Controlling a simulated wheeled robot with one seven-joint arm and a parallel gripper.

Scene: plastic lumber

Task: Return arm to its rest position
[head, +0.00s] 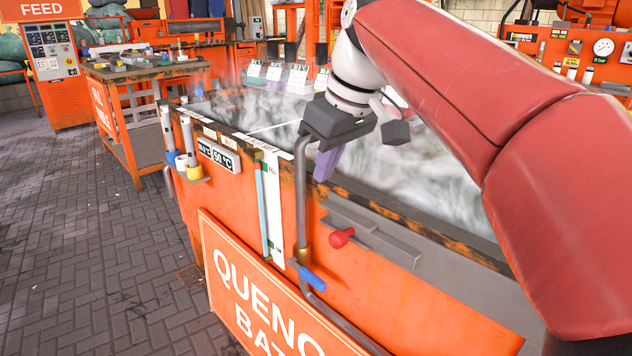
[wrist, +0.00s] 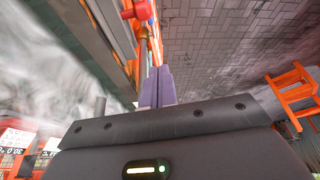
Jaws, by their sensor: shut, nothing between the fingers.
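My gripper (head: 326,165) has purple fingers and hangs at the near rim of the orange quench bath (head: 240,235), beside a vertical grey pipe. The fingers are closed together with nothing visible between them. In the wrist view my gripper (wrist: 157,88) points along the outer wall of the bath, fingers side by side. My red arm reaches in from the right of the head view and is bent over the bath. I cannot tell whether the fingers touch the rim or pipe.
The pipe (head: 300,200) carries a blue-handled valve (head: 312,279). A red knob (head: 341,237) sits on the bath's front ledge. Steaming water fills the bath. A work table (head: 140,70) and feed cabinet (head: 52,65) stand at left. The brick floor (head: 95,240) is clear.

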